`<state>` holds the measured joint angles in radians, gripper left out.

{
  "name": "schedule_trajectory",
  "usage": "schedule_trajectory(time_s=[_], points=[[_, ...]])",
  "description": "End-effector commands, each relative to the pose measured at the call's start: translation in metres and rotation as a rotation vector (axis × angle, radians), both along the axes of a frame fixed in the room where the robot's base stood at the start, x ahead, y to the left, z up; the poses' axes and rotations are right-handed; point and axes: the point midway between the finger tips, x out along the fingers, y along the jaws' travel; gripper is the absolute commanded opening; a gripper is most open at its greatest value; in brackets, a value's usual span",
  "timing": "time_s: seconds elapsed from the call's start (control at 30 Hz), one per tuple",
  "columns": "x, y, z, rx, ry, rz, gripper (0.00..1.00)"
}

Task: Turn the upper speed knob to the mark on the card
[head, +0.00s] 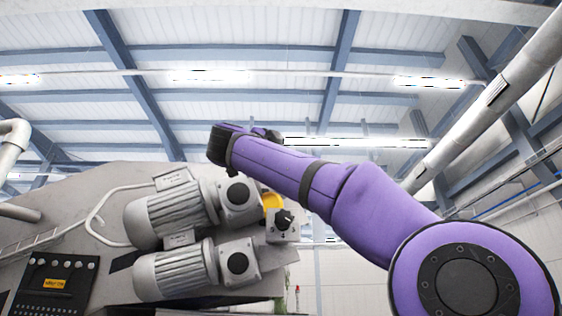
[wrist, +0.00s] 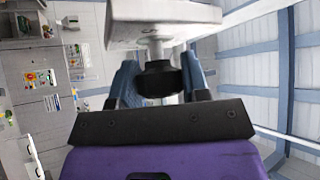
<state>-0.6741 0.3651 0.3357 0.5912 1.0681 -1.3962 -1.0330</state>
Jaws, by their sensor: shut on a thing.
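In the wrist view a dark round knob (wrist: 158,79) sits on a short light stem under a pale box (wrist: 165,12). My gripper (wrist: 160,84) is shut on this knob, with one blue-grey finger on each side. The knob's face and pointer are hidden from the wrist camera. In the head view another black knob (head: 284,219) shows on a small pale box with marks around it, below my purple arm. My gripper and the held knob are not visible there. I cannot make out the card with the mark in either view.
Two grey ribbed motors (head: 175,212) (head: 180,270) lie one above the other on the grey machine. A yellow part (head: 272,203) shows beside the lower knob box. A black panel with an orange label (head: 54,284) is at lower left. A white cable (head: 98,215) loops left.

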Motion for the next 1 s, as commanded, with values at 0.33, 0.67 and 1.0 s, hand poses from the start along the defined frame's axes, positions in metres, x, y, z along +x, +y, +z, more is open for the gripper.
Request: schedule_trajectory(time_s=[0.33, 0.67, 1.0], points=[[0.0009, 0.0006, -0.0017, 0.069, 0.001, -0.002, 0.19], [0.0006, -0.0001, -0.0014, 0.075, 0.001, -0.003, 0.19], [0.0004, 0.0, -0.0008, 0.074, -0.001, -0.002, 0.68]])
